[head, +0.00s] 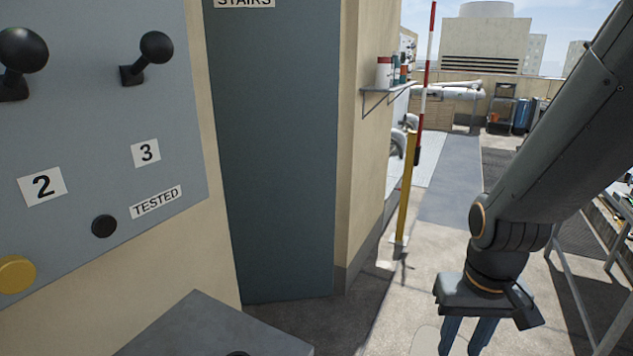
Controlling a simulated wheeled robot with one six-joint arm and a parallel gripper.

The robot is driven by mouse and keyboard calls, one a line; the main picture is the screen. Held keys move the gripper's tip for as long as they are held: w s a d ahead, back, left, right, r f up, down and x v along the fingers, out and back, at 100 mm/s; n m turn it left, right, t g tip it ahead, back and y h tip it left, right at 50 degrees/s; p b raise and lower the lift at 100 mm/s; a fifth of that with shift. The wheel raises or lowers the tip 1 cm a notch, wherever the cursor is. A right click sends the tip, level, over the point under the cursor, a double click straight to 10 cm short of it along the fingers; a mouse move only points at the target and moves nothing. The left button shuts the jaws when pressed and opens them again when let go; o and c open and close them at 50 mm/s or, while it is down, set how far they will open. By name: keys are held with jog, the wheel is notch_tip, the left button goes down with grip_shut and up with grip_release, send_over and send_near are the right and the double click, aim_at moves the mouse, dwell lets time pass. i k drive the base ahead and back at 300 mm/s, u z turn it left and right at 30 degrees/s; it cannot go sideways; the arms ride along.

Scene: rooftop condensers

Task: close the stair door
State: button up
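The stair door (275,150) is a tall dark blue-grey panel left of centre, with a STAIRS sign (244,3) cut off at the top of the picture. It stands between the panel wall on the left and a beige wall corner on the right. No handle shows, and I cannot tell for sure whether it is ajar. My gripper (466,345) points down at the bottom right, well to the right of the door and apart from it. Its two blue fingers have a gap between them with nothing seen in it; the fingertips run past the lower edge.
A grey control panel (90,120) with black levers is close on the left, above a grey box top (215,335). A yellow post (405,190) and a wall shelf (390,92) stand beyond the door. Paved floor (375,325) is open between door and gripper. Metal railing (570,270) is at right.

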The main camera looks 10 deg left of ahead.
aim_at(274, 65)
jog(key=u, duration=0.2)
jog(key=i, duration=1.75)
jog(key=u, duration=1)
jog(key=i, duration=1.35)
jog(key=u, duration=0.6)
